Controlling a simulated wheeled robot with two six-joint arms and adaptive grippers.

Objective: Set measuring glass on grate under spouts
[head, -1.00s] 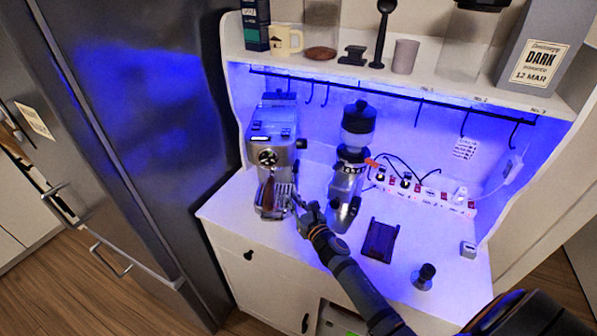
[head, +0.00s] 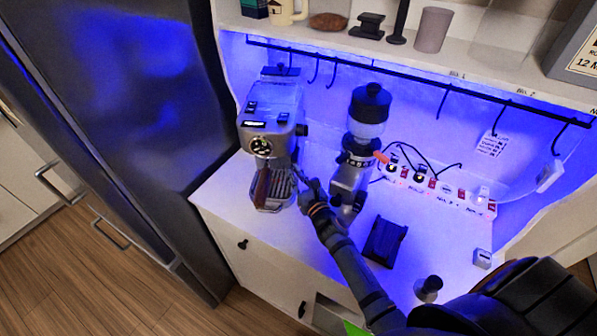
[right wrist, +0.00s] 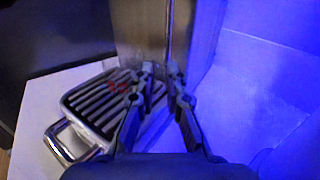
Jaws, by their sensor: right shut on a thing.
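The espresso machine (head: 270,120) stands at the left of the counter. Its slatted grate (head: 272,205) is low at its front, and the grate also shows in the right wrist view (right wrist: 97,102). A dark brown handle (head: 262,186) hangs in front of it. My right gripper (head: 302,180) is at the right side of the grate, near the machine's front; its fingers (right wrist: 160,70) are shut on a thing. The measuring glass is clear and barely visible; red marks by the fingers (right wrist: 119,87) look like its print. Whether it touches the grate cannot be told. My left gripper is out of view.
A grinder (head: 362,150) stands close to the right of my right gripper. A dark flat stand (head: 385,242) and a tamper (head: 428,288) are on the counter at the right. A power strip (head: 440,188) with cables lies behind. A shelf (head: 400,55) with hooks is above.

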